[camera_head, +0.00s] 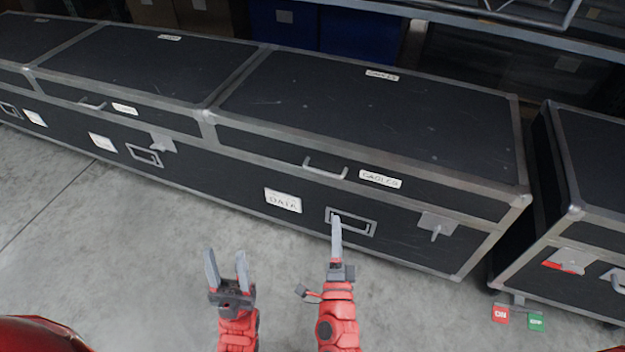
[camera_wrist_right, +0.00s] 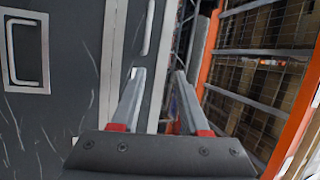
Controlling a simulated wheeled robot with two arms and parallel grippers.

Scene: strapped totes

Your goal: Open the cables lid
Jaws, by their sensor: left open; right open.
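The cables case is the black, metal-edged section at right of centre in the head view. Its lid (camera_head: 370,112) lies shut. The lid front carries a grey bar handle (camera_head: 325,170) and a white "CABLES" label (camera_head: 380,179). A grey latch (camera_head: 437,224) sits below the seam at its right. My right gripper (camera_head: 336,222) is in front of the case, its fingers overlapping the recessed pull (camera_head: 351,221); contact cannot be told. In the wrist view it is open and empty (camera_wrist_right: 158,78), beside the case's metal edging. My left gripper (camera_head: 226,255) is open and empty over the floor.
A "DATA" label (camera_head: 283,200) is on the front below the lid. More black lidded sections (camera_head: 150,65) continue left. Another black case (camera_head: 590,170) stands at right, with red (camera_head: 500,313) and green (camera_head: 536,322) tags near its base. Shelving is behind; the floor (camera_head: 90,250) at left is clear.

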